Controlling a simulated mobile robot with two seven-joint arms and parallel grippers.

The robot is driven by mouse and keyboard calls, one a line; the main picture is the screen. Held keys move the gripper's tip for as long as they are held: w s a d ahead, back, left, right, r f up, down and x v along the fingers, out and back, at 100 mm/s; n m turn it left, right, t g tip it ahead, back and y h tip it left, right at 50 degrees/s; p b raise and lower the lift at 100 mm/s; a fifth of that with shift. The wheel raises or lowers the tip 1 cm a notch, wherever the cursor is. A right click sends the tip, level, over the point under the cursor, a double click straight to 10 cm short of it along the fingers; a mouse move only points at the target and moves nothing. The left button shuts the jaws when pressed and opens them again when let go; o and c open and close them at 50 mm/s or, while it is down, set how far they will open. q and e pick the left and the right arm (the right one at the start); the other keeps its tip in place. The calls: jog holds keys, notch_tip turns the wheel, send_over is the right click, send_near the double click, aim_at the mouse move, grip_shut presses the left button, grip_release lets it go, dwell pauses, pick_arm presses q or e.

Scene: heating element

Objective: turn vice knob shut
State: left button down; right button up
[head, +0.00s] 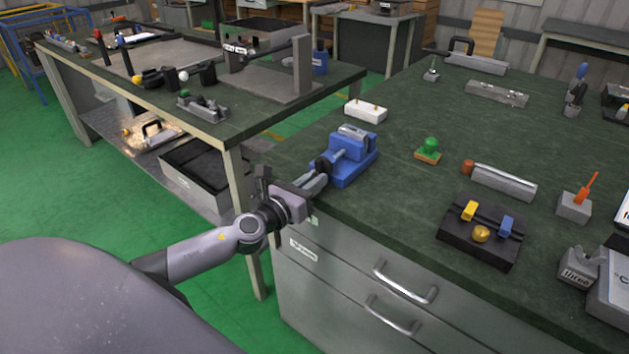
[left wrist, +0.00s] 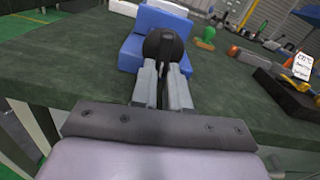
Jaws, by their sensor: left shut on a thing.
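The blue vice (head: 345,162) stands near the left front corner of the green workbench top. Its black round knob (head: 323,167) faces my left arm. My left gripper (head: 316,181) reaches in from the left over the bench edge, and its fingers are shut on the knob. In the left wrist view the black knob (left wrist: 163,47) sits at the tips of the grey fingers (left wrist: 163,75), with the blue vice body (left wrist: 133,48) behind it. The fingers hide part of the knob. The vice jaw gap is hard to make out. My right gripper is not in view.
A white block (head: 366,111) lies behind the vice. A green knob on a small base (head: 428,150) and a black fixture (head: 481,234) stand to its right. Drawer handles (head: 405,283) stick out from the bench front. Another bench (head: 221,128) stands at the left.

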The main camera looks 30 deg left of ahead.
pick_arm(q)
jog(key=shift+m, duration=0.5)
jog(key=shift+a, duration=0.1)
jog(key=c, duration=1.1)
grip_release()
jog(key=shift+s, duration=0.15)
jog(key=shift+s+a+b, duration=0.15)
jog(key=shift+s, duration=1.6)
jog(key=shift+s+a+b, duration=0.15)
jog(key=shift+s, duration=1.55)
